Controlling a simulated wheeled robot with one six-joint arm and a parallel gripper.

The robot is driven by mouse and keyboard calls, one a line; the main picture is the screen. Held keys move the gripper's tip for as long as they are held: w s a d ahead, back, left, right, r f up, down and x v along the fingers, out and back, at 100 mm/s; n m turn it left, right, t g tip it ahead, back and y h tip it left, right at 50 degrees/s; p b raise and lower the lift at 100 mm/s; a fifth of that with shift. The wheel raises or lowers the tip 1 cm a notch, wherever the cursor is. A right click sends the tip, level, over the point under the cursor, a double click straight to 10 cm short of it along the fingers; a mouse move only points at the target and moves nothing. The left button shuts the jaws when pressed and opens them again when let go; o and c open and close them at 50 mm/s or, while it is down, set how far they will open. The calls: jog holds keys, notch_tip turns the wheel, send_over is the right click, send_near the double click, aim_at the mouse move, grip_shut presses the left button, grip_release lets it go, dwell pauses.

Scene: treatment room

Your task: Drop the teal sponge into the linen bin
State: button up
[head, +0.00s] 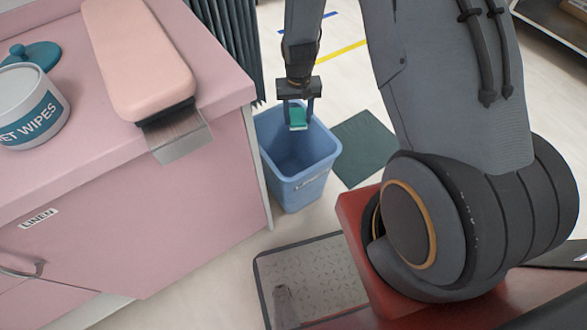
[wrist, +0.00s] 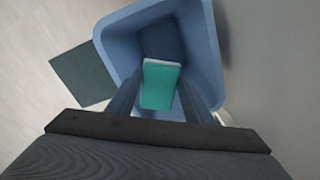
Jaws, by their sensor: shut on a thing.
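The teal sponge (head: 298,119) is held between the fingers of my gripper (head: 299,112). In the wrist view the sponge (wrist: 160,86) shows a teal face with a pale edge, between the two dark fingers of my gripper (wrist: 160,100). The blue linen bin (head: 298,184) stands on the floor beside the pink cabinet. Its open top is below the sponge in the head view. In the wrist view the bin (wrist: 112,45) surrounds the sponge, and its inside is visible behind it. I cannot tell exactly how high the sponge is above the rim.
A pink cabinet (head: 150,225) is left of the bin, with a pink padded item (head: 138,60), a wet wipes tub (head: 32,105) and a teal lid (head: 36,55) on top. A dark green floor mat (head: 365,148) lies right of the bin. A grey pleated curtain (head: 232,40) hangs behind the cabinet.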

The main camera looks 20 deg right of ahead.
jog(key=f+b, duration=0.1)
jog(key=f, duration=0.1)
jog(key=w+f, duration=0.1)
jog(key=shift+f+b, duration=0.35)
jog(key=shift+f, duration=0.05)
notch_tip(320, 180, down, 6)
jog(key=b, duration=0.4)
jog(key=shift+r, duration=0.15)
jog(key=o, duration=1.1)
jog(key=shift+r+p, duration=0.3)
jog(key=shift+r, duration=3.6)
